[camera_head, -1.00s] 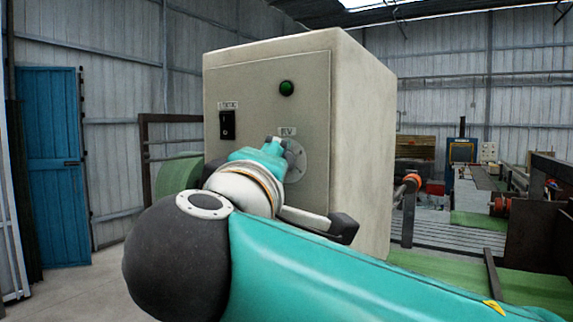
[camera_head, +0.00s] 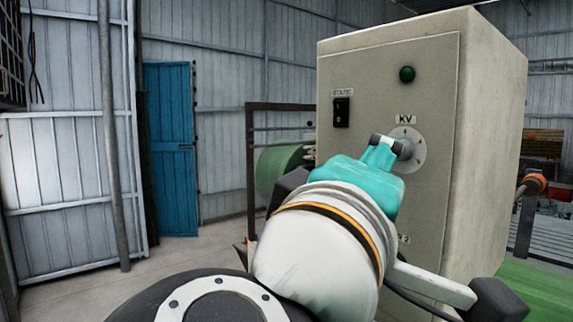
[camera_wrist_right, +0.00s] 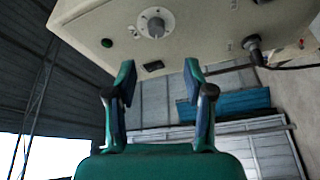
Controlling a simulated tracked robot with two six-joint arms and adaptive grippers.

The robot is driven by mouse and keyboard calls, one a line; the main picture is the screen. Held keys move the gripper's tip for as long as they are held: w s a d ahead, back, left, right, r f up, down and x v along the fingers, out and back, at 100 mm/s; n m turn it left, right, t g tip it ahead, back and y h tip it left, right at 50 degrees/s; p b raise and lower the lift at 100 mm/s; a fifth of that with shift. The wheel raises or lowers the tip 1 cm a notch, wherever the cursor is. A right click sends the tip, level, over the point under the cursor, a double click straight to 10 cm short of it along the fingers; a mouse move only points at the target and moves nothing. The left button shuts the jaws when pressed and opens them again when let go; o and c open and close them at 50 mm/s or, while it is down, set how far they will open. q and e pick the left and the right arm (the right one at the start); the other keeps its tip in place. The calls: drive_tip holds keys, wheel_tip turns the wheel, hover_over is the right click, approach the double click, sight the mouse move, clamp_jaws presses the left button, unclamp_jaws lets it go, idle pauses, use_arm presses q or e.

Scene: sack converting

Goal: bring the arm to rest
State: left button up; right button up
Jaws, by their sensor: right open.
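My right gripper (camera_head: 388,146) is in front of the cabinet's face, its tip overlapping the left edge of the KV dial (camera_head: 417,154) in the head view. In the right wrist view, the right gripper (camera_wrist_right: 159,78) has its two fingers wide apart with nothing between them. The dial (camera_wrist_right: 155,22) shows beyond the fingertips, clear of both fingers. The white and teal wrist of my right arm fills the lower middle of the head view. My left gripper is not in view.
The beige cabinet (camera_head: 375,75) stands close ahead, with a black rocker switch (camera_head: 341,112) and a dark green lamp (camera_head: 407,74). A green roll (camera_head: 280,168) in a dark frame is behind it. Open floor (camera_head: 205,262) lies to the left, before a blue door (camera_head: 171,150).

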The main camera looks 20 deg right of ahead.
drive_tip(key=shift+s+a+f, duration=0.1)
drive_tip(key=shift+s+a, duration=0.35)
